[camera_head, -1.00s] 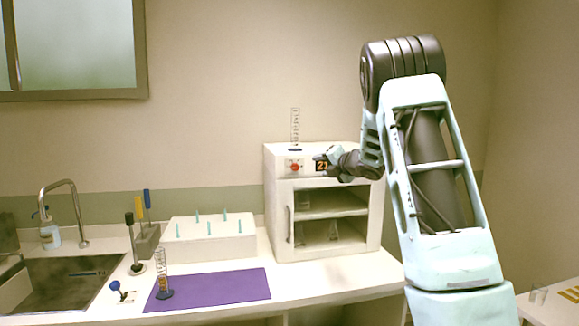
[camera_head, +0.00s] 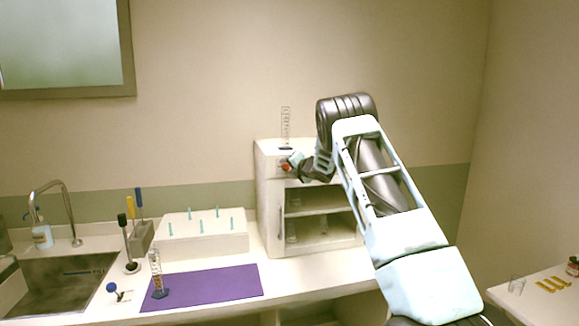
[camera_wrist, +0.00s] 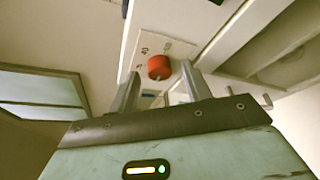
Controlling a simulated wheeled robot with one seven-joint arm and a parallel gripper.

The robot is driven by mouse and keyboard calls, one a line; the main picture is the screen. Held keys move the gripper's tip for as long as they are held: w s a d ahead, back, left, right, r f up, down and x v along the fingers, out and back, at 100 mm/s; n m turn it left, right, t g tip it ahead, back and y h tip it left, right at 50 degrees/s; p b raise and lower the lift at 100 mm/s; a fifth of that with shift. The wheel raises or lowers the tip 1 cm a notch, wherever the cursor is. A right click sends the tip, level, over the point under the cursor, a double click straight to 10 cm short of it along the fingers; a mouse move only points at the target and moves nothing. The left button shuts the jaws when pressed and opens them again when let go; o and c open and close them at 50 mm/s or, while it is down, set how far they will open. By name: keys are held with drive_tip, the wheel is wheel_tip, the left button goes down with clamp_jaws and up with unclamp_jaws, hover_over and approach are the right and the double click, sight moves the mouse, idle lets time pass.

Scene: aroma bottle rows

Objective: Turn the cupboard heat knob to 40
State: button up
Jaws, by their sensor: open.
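The white cupboard (camera_head: 268,215) stands on the counter, with two shelves behind its front. The red heat knob (camera_wrist: 159,67) sits on a pale dial plate with small marks in the wrist view. In the head view the knob (camera_head: 286,167) shows at the cupboard's upper left front, partly beside my gripper (camera_head: 291,163). In the wrist view my gripper (camera_wrist: 158,85) is open, one finger on each side of the knob, with a gap to each in the picture. I cannot tell whether the fingertips touch it. The number display is hidden by my arm in the head view.
A glass cylinder (camera_head: 285,123) stands on the cupboard top. Left of the cupboard are a white peg rack (camera_head: 203,246), a purple mat (camera_head: 225,284) with another cylinder (camera_head: 157,274), and a sink (camera_head: 65,285). A side table (camera_head: 535,305) is at the right.

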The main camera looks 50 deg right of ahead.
drive_tip(key=c, duration=1)
